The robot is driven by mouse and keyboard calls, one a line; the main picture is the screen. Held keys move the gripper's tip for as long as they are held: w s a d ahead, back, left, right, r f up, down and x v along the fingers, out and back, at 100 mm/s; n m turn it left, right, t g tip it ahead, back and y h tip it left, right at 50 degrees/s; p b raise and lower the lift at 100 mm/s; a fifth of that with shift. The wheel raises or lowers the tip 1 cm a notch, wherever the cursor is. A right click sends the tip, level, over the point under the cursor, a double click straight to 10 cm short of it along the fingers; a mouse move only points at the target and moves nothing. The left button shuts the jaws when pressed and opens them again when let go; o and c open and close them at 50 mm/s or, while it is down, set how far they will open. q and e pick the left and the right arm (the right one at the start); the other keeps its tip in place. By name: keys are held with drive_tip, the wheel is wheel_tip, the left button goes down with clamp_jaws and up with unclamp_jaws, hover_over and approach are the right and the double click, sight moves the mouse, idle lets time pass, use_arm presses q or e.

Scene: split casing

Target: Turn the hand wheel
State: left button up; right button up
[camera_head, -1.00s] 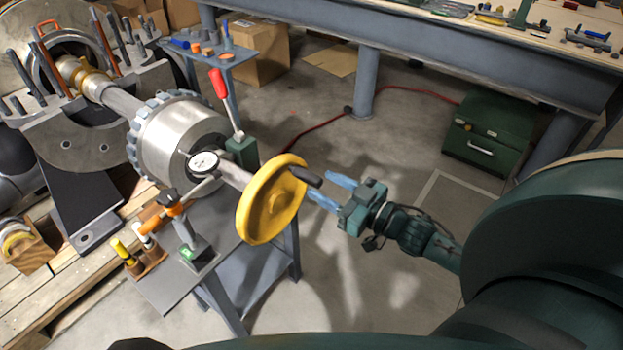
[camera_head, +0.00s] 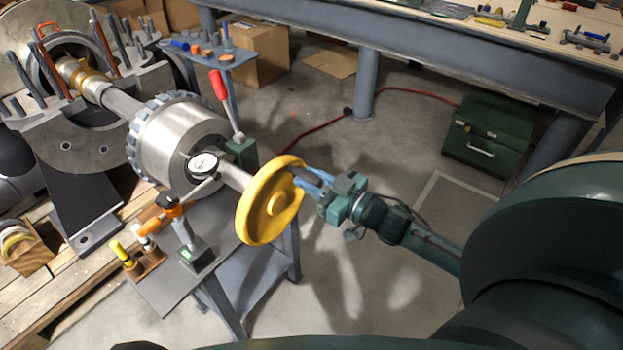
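The yellow hand wheel (camera_head: 270,205) sits tilted on the near end of the shaft of the metal machine. Its dark handle showed at the upper right rim earlier; now my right gripper's blue fingers cover that spot. My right gripper (camera_head: 306,179) reaches in from the right with its fingertips at the wheel's upper right rim, around or against the handle. The handle is mostly hidden, and I cannot tell whether the fingers are closed on it. My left gripper is not in view.
A dial gauge (camera_head: 203,164) and a red-tipped lever (camera_head: 219,86) stand close behind the wheel. A grey stand (camera_head: 160,288) is below with small tools. A green toolbox (camera_head: 490,130) rests on the floor at right.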

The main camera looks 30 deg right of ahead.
clamp_jaws()
drive_tip(key=shift+d+m+p, duration=0.15)
drive_tip(key=shift+m+p, duration=0.15)
drive_tip(key=shift+f, duration=0.1)
drive_tip(key=shift+d+f, duration=0.1)
drive_tip(key=shift+d, duration=0.05)
drive_tip(key=shift+w+d+m, duration=0.1)
drive_tip(key=shift+m, duration=0.2)
drive_tip(key=shift+d+f, duration=0.1)
drive_tip(key=shift+d, duration=0.1)
drive_tip(key=shift+w, duration=0.1)
